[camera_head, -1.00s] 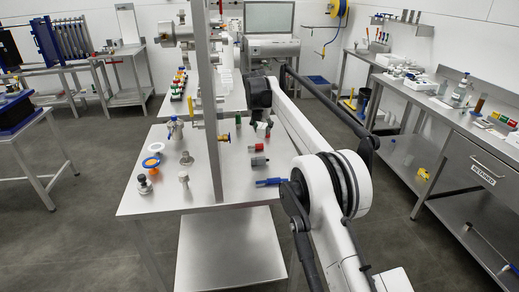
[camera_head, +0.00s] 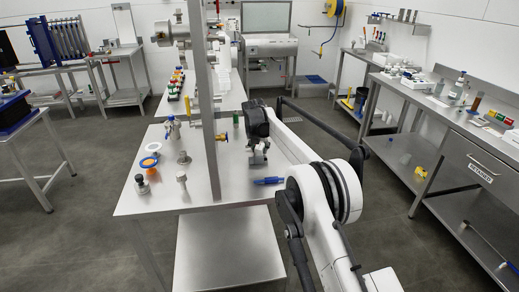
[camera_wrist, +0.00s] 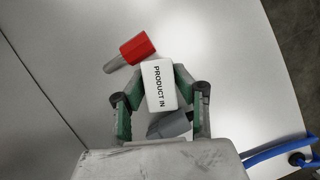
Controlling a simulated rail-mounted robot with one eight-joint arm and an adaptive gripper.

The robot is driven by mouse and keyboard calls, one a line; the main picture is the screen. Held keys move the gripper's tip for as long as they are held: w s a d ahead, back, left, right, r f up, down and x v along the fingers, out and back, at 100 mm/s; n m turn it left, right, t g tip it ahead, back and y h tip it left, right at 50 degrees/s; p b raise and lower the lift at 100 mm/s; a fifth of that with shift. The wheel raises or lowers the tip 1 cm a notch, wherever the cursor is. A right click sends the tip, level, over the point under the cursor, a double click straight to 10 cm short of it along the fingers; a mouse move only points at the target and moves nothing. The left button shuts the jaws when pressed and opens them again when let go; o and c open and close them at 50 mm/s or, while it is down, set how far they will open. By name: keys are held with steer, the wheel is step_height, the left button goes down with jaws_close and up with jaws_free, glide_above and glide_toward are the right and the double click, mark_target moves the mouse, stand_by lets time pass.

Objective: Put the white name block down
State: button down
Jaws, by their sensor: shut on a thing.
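The white name block (camera_wrist: 159,85), with "PRODUCT IN" printed on it, sits between the fingertips of my gripper (camera_wrist: 160,92) in the wrist view. The green-padded fingers are shut on its two sides. In the head view my gripper (camera_head: 258,157) points down over the right part of the steel table (camera_head: 227,189). The block cannot be made out there. I cannot tell whether its underside touches the table.
A red and grey piece (camera_wrist: 132,52) lies just beyond the block. A grey piece (camera_wrist: 170,125) lies partly hidden under my gripper. A blue tool (camera_head: 269,181) lies close on the near side. A steel post (camera_head: 206,110) stands to the left.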

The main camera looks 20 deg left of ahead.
steer(key=shift+f, duration=0.1)
steer(key=c, duration=1.4)
jaws_free()
steer(key=shift+o, duration=0.2)
steer(key=v, duration=1.2)
steer(key=shift+r, duration=0.25)
